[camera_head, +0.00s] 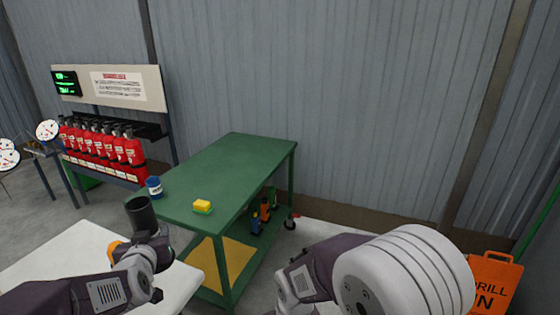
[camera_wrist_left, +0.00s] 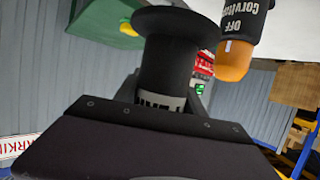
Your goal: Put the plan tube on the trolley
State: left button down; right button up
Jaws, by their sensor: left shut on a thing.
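The plan tube (camera_head: 141,213) is a dark upright cylinder with a wide rim. It also shows in the left wrist view (camera_wrist_left: 168,65), with a pale lettered band low on it. My left gripper (camera_head: 150,240) is shut on the tube, over the white table near the trolley's near-left corner. The fingers are mostly hidden in the left wrist view. The trolley (camera_head: 240,155) is green, with a flat top, a lower shelf and a caster. My right arm reaches in at the lower right; its gripper is out of view.
An orange and black item (camera_wrist_left: 236,50) is beside the tube. The white table (camera_head: 62,255) is below. Red extinguishers (camera_head: 105,148) line a rack behind.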

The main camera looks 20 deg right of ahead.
aim_at(232, 160)
jog(key=i+l+z, duration=0.3)
jog(key=z, duration=0.15)
jog(key=i+l+z, duration=0.3)
jog(key=z, duration=0.2)
jog(key=i+l+z, duration=0.25)
jog(key=i+z, duration=0.2)
jog(key=i+l+u, duration=0.1)
jog(key=i+u, duration=0.35)
jog(key=i+l+u, duration=0.4)
jog(key=i, duration=0.2)
jog(key=i+l+u, duration=0.45)
